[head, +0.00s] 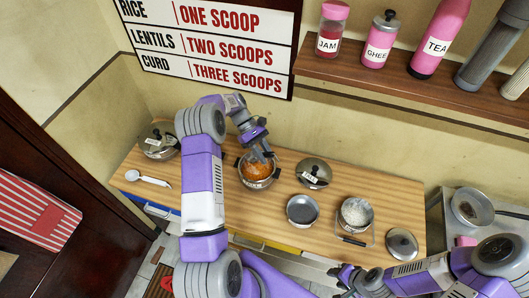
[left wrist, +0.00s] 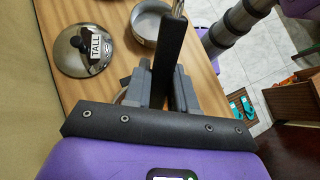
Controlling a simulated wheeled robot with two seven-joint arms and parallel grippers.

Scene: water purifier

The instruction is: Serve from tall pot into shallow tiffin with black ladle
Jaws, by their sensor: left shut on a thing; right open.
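My left gripper (head: 262,152) is above a steel pot (head: 257,172) with orange food in it. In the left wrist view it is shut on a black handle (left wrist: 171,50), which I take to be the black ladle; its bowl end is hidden. The pot's label is too small to read. A steel lid (left wrist: 84,46) marked TALL lies right of the pot in the head view (head: 314,172). An empty shallow steel bowl (head: 302,209), likely the shallow tiffin, stands front right of the pot. My right gripper (head: 346,280) is open and empty near the table's front.
A white spoon (head: 148,179) and a lidded pot (head: 159,140) are at the table's left. A container of white food (head: 356,213), a dark-handled utensil (head: 350,241) and a lid (head: 402,243) are at the right. A shelf (head: 400,84) with jars is above.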

